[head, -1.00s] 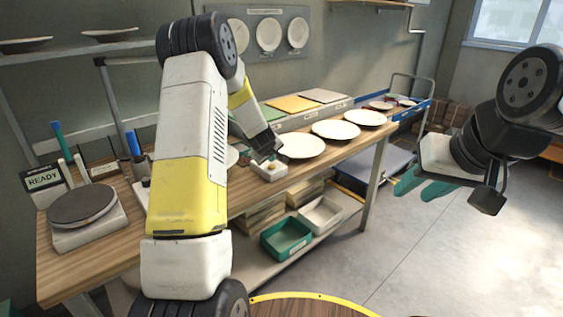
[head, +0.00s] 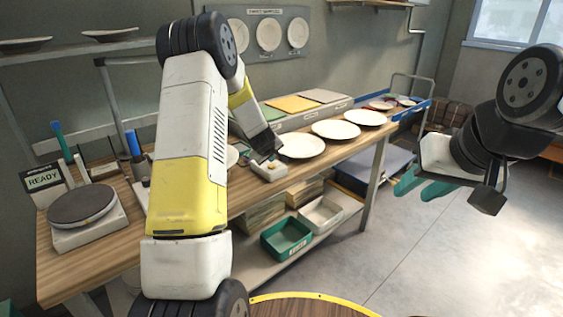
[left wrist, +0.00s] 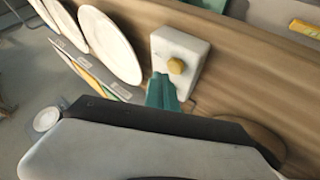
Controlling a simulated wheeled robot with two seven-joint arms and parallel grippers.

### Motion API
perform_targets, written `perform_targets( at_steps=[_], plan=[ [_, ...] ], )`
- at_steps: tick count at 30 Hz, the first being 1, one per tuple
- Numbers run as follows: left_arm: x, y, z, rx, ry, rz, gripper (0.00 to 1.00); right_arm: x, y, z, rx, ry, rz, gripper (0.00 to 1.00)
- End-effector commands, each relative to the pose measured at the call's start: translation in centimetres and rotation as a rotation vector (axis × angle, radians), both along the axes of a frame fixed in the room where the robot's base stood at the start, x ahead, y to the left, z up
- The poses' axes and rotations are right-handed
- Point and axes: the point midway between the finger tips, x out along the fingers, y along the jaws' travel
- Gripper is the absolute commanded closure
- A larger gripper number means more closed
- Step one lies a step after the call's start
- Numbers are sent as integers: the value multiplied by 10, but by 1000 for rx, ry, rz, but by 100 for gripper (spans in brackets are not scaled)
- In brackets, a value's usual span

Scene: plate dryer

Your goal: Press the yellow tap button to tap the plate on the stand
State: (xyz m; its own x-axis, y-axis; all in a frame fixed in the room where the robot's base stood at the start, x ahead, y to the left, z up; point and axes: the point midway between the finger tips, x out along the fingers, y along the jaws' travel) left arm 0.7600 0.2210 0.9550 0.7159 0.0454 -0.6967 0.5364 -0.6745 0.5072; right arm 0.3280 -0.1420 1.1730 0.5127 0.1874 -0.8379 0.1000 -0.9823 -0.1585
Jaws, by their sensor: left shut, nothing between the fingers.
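The yellow button (left wrist: 176,66) sits on a small white box (left wrist: 190,44) on the wooden bench. The box also shows in the head view (head: 270,173), with the button partly hidden by my left gripper. My left gripper (left wrist: 161,80) is shut and empty, its teal fingertips close beside the button, over the box's edge. I cannot tell whether they touch it. A pale plate (head: 232,156) is mostly hidden behind my left arm, so its support cannot be made out. My right gripper (head: 424,187) is open and empty, away from the bench on the right.
Several white plates (head: 336,129) lie along the bench to the right of the box. A round dark disc on a white base (head: 83,205) and a READY sign (head: 44,180) stand at the left. A green bin (head: 286,238) is on the lower shelf. Floor at right is clear.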

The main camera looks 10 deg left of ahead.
Motion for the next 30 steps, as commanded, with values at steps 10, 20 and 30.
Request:
perform_targets(
  at_steps=[10,20,30],
  plan=[
    [0,0,0,0,0,0,100,0,0,0,0,0,0,64],
    [0,0,-1,0,0,0,100,0,0,0,0,0,0,64],
    [0,0,-9,-1,1,-1,100,0,0,0,0,0,0,64]
  ],
)
